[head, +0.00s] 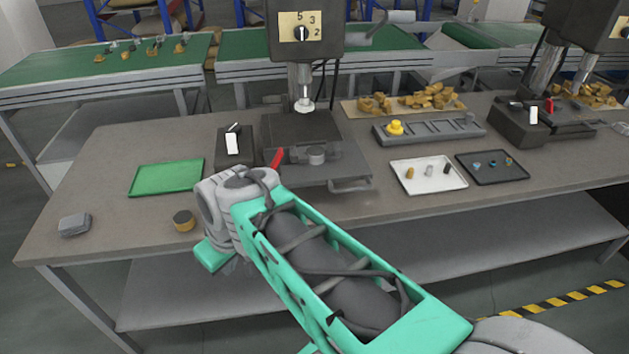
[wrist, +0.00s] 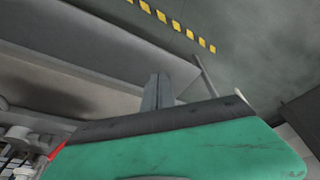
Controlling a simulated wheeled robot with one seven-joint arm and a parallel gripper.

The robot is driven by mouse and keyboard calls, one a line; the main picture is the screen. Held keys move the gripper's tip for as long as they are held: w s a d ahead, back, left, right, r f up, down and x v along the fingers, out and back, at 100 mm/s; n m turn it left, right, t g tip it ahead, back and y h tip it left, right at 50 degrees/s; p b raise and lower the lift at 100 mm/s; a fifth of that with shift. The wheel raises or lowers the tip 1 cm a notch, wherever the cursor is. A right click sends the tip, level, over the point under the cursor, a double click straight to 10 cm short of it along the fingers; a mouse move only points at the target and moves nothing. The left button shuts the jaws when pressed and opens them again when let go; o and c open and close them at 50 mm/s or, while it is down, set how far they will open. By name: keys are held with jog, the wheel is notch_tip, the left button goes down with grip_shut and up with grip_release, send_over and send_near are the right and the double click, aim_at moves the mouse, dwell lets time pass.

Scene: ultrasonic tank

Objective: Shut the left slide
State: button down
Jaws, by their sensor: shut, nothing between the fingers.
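The left slide (head: 343,167) is a dark grey plate under the left press (head: 303,70). It sticks out forward from the press base, toward the front edge of the table. A bar handle (head: 350,186) is at its front, and a short grey cylinder (head: 316,155) sits on it. My gripper (wrist: 157,92) is shut and empty in the wrist view, pointing toward the table's underside and floor. In the head view my wrist is left of the slide, near the table's front edge; the fingertips are hidden there. My gripper is apart from the handle.
A red lever (head: 276,158) stands at the slide's left, close to my arm. A white tray (head: 429,174) and black tray (head: 492,167) lie right.

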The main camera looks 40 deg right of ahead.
jog(key=w+d+r+n+t+p, duration=0.1)
jog(key=w+d+r+n, duration=0.2)
jog(key=d, duration=0.6)
jog(key=n+t+p, duration=0.2)
jog(key=n+t, duration=0.1)
jog(key=n, duration=0.2)
send_near(307, 184)
jog(key=s+a+r, duration=0.2)
jog(key=s+a, duration=0.2)
jog(key=s, duration=0.1)
jog(key=w+f, duration=0.2)
jog(key=w, duration=0.1)
jog(key=w+d+f+p, duration=0.1)
jog(key=w+f, duration=0.2)
jog(key=w+d+f+p, duration=0.1)
jog(key=w+f, duration=0.1)
jog(key=w, duration=0.1)
jog(key=shift+f, duration=0.3)
jog(key=shift+w, duration=0.15)
